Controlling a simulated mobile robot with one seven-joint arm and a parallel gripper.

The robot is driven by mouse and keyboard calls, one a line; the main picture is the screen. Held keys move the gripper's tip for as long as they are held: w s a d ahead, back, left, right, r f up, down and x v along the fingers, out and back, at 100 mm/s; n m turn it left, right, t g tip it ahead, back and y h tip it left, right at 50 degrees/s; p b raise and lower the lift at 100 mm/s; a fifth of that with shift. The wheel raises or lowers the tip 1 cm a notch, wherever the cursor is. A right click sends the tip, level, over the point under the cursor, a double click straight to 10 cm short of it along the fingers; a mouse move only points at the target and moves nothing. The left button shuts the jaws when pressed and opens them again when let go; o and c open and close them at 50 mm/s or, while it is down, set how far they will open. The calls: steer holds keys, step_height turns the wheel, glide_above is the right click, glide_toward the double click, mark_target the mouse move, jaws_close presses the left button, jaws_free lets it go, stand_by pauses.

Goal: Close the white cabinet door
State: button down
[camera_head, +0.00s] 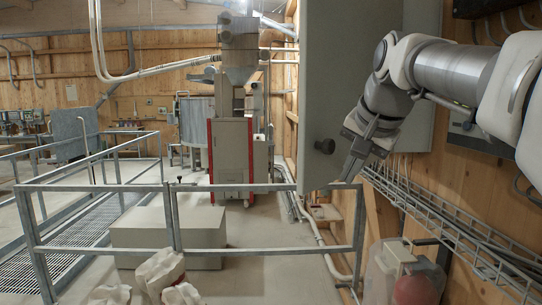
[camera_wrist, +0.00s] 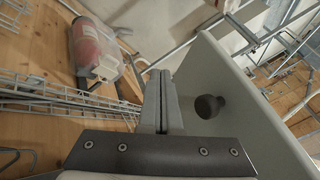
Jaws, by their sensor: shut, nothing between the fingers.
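In the wrist view the shut fingers (camera_wrist: 161,75) lie left of the knob (camera_wrist: 208,106), beside the door's face (camera_wrist: 238,112). I cannot tell whether they touch the door.
A wire cable tray (camera_head: 440,220) runs along the right wall below my arm. A clear container with a red part (camera_head: 412,285) is at the lower right. A metal railing (camera_head: 250,250) crosses the foreground. A red-edged machine (camera_head: 231,155) stands farther back.

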mark_target(325, 178)
steer(key=shift+w+a+f+p, duration=0.15)
steer(key=shift+w+a+f, duration=0.4)
steer(key=shift+w, duration=0.3)
steer(key=shift+w+a+f+p, duration=0.2)
steer(key=shift+w+a+f, duration=0.25)
steer(key=shift+w, duration=0.4)
steer(key=shift+w+a+f+p, duration=0.15)
steer(key=shift+w+a+f, duration=0.4)
steer(key=shift+w, duration=0.3)
steer(key=shift+a+r, duration=0.15)
